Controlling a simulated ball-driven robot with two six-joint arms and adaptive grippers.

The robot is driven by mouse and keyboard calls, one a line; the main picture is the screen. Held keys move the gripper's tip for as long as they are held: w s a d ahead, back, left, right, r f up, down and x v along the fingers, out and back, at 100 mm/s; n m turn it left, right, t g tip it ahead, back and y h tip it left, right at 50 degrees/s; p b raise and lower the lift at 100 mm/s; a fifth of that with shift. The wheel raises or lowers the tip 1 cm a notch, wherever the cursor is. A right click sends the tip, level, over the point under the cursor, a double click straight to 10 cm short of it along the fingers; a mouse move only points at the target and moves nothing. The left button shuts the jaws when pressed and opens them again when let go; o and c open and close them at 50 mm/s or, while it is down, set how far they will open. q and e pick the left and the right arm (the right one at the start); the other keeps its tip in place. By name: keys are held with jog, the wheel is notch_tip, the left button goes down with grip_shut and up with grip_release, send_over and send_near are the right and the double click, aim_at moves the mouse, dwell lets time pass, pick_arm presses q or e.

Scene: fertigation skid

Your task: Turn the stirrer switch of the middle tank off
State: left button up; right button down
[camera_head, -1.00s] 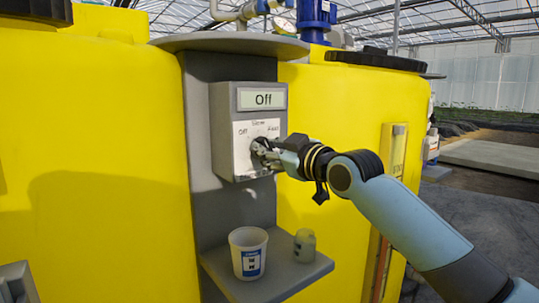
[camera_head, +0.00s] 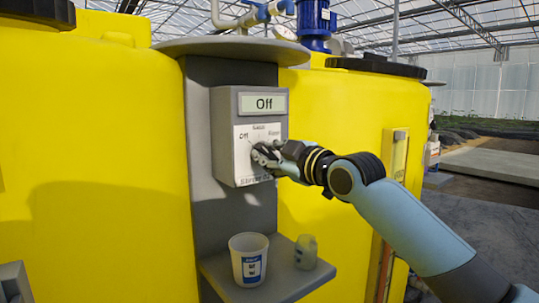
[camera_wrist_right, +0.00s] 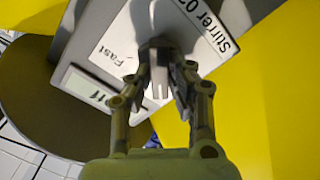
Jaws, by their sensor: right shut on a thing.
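The stirrer switch box (camera_head: 223,150) is a grey box on a dark grey post between two yellow tanks. Its white plate (camera_wrist_right: 125,40) reads "Off" at left and "Fast" at right, with a smaller word between; in the wrist view it reads "Stirrer 02". The display (camera_head: 264,103) above reads "Off". My right gripper (camera_head: 262,155) is shut on the rotary knob (camera_wrist_right: 157,43) at the front of the plate. My left gripper is not in view.
A shelf (camera_head: 230,285) below the box bears a white cup (camera_head: 248,262) with a blue label and a small greenish jar (camera_head: 305,252). The yellow tanks (camera_head: 90,150) flank the post closely. A round grey cap (camera_head: 235,48) overhangs the box.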

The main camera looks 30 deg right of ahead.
jog(key=shift+f, duration=0.1)
jog(key=c, duration=1.2)
grip_release()
jog(key=shift+c, duration=0.2)
jog(key=s+d, duration=0.1)
jog(key=s, duration=1.1)
jog(key=shift+d, duration=0.3)
